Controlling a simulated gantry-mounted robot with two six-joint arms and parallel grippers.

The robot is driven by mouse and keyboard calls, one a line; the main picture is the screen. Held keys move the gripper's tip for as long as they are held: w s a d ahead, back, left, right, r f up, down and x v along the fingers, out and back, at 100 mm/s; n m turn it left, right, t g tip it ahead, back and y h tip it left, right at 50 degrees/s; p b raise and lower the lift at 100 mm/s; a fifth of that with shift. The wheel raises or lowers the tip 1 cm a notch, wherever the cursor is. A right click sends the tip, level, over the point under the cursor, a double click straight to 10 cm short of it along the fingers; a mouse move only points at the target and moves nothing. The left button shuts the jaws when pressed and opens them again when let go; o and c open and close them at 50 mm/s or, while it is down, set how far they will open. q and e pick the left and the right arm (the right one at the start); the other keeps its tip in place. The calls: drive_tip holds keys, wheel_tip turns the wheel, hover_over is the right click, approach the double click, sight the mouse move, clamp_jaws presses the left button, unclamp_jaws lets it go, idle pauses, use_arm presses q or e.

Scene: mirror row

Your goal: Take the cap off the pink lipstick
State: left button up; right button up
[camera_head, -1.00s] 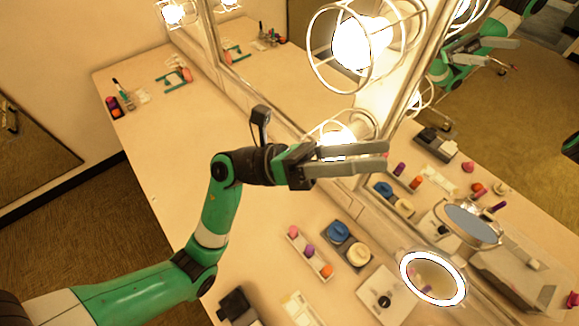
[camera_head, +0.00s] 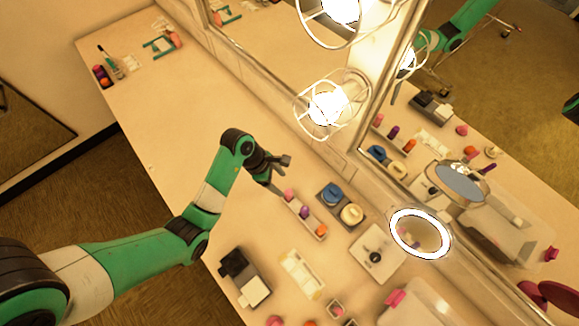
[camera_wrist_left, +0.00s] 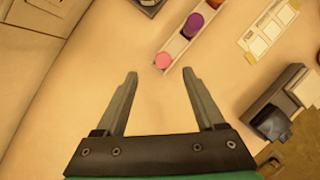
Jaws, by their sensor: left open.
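In the left wrist view the round pink top (camera_wrist_left: 163,61) shows just beyond the gap between the two fingertips (camera_wrist_left: 160,74). The purple lipstick (camera_wrist_left: 193,25) is behind it. The join between cap and base is too small to make out. My right gripper is not in view.
A dark tray with blue (camera_head: 331,194) and cream (camera_head: 352,214) round pots lies beside the holder, towards the mirror. A black and white box (camera_head: 244,276) and a pale palette (camera_head: 302,273) lie nearer. Lit bulbs (camera_head: 328,104) line the mirror.

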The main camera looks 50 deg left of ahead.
sight(287, 191)
use_arm(q)
drive_tip(key=x, duration=0.4)
drive_tip(key=b+x, duration=0.1)
drive_tip(key=x, duration=0.3)
drive_tip(key=shift+s+d+f, duration=0.2)
drive_tip(key=shift+s+f, duration=0.05)
clamp_jaws()
